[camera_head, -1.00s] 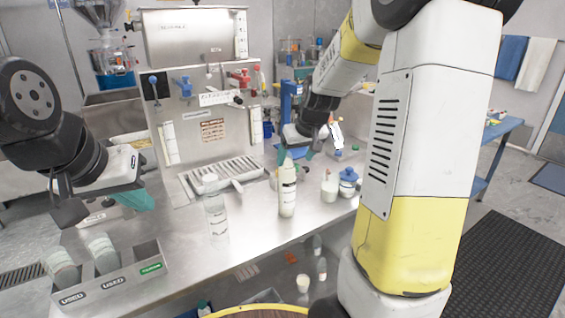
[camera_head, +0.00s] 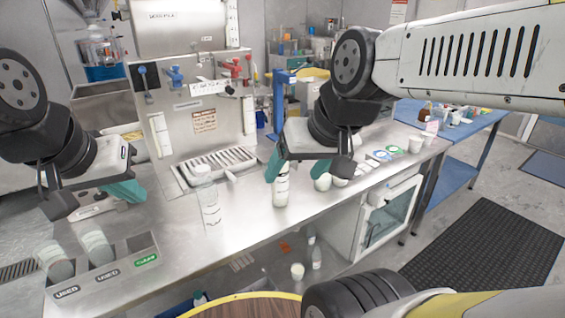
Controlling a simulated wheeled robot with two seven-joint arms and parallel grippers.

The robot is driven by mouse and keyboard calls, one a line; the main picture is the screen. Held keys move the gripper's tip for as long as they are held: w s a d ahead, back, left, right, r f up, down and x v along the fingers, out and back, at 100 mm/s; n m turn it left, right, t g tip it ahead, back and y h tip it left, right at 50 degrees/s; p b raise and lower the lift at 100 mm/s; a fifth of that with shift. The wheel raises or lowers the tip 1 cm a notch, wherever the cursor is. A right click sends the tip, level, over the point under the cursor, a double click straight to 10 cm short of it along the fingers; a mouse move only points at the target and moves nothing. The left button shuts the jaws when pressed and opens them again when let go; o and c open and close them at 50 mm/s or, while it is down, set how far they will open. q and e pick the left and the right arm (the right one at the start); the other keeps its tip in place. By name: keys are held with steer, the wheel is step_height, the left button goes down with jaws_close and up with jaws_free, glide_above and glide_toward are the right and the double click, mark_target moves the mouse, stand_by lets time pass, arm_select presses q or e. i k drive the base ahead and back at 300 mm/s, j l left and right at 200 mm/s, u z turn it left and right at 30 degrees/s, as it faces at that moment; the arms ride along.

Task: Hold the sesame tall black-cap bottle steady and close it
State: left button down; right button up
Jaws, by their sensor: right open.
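A tall pale bottle (camera_head: 281,192) with a label stands upright on the steel counter. Its top is partly hidden by my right gripper, so I cannot see its cap or read its label. A second tall clear bottle (camera_head: 209,203) with a whitish top stands to its left. My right gripper (camera_head: 309,172) is open, with teal fingers just above and around the top of the pale bottle; I cannot tell whether it touches. My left gripper (camera_head: 126,190) hovers over the counter's left part, well away from both bottles; its finger gap is unclear.
A drip grate (camera_head: 216,165) and the grinder panel (camera_head: 205,120) stand behind the bottles. Small containers (camera_head: 323,182) are close to the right gripper. A blue table (camera_head: 455,150) stands at right.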

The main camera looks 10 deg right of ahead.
mark_target(280, 186)
steer(key=z, duration=0.65)
steer(key=i+l+z, duration=0.1)
steer(key=i+z, duration=0.55)
steer(key=i, duration=0.25)
